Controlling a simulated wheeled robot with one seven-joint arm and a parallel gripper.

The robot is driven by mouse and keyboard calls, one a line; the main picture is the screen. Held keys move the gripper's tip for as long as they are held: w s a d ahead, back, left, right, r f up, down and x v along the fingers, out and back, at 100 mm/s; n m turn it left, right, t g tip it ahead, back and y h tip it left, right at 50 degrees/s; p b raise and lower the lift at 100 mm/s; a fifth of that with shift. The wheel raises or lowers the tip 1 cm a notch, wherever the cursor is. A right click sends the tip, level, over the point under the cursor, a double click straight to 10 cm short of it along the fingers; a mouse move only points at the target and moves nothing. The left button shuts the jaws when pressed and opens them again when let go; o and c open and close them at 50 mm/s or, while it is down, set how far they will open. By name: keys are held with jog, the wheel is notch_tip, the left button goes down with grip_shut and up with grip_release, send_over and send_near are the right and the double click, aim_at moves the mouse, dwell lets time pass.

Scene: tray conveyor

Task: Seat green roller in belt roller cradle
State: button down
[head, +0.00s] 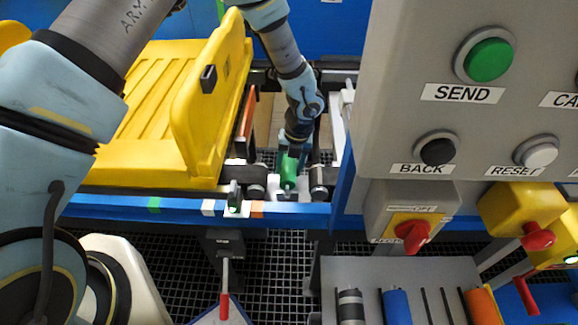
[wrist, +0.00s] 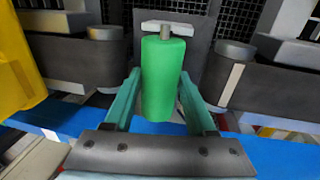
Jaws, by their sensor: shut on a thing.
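The green roller (wrist: 162,88) is between the two teal fingers of my gripper (wrist: 160,98) in the wrist view, with its metal shaft end pointing away. In the head view the green roller (head: 289,170) shows under my gripper (head: 290,155), at the gap in the conveyor between dark rollers. My gripper is shut on it. A grey plate with a light bracket (wrist: 168,28), part of the belt roller cradle, lies at the roller's far end. I cannot tell whether the shaft rests in the bracket. The near end of the cradle is hidden in the wrist view.
A yellow tray (head: 150,110) stands on the conveyor to the left. The grey control panel (head: 470,90) with buttons fills the right. Dark belt rollers (wrist: 65,62) flank the gap closely. A shelf (head: 415,275) at lower right holds striped, blue and orange rollers.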

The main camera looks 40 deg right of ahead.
aim_at(295, 168)
jog(key=shift+f+b, duration=1.2)
jog(key=shift+f, duration=0.7)
jog(key=shift+c, duration=0.7)
grip_release()
jog(key=r, duration=0.3)
jog(key=d+r+b, duration=0.1)
jog(key=r, duration=0.3)
jog(key=s+r+b, duration=0.1)
jog(key=r, duration=0.2)
jog(key=shift+d+r, duration=0.15)
jog(key=shift+r, duration=0.25)
jog(key=shift+r, duration=0.1)
